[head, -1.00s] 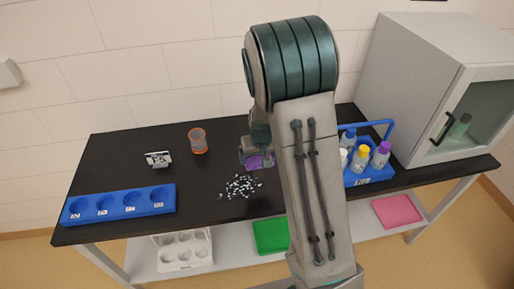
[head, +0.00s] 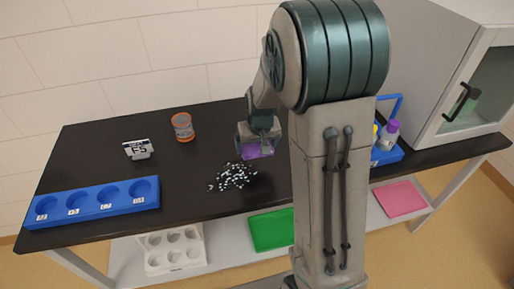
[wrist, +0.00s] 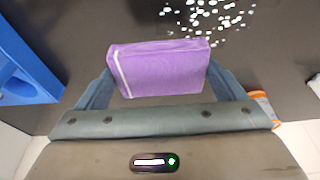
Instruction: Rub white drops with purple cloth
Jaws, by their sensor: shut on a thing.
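The white drops (head: 233,176) lie in a loose patch on the black bench top. They also show at the top of the wrist view (wrist: 208,17). My gripper (head: 258,150) is just behind and to the right of the patch in the head view. It is shut on the purple cloth (wrist: 160,68), a folded pad with a pale stripe near one end. The cloth (head: 256,152) is partly hidden by the gripper in the head view. In the wrist view the cloth is beside the drops. I cannot tell whether it touches the bench.
A blue rack (head: 92,203) with round wells sits at the front left. A small sign (head: 138,150) and an orange-rimmed cup (head: 183,127) stand behind it. A blue bottle carrier (head: 385,153) and a grey cabinet (head: 440,60) are at the right.

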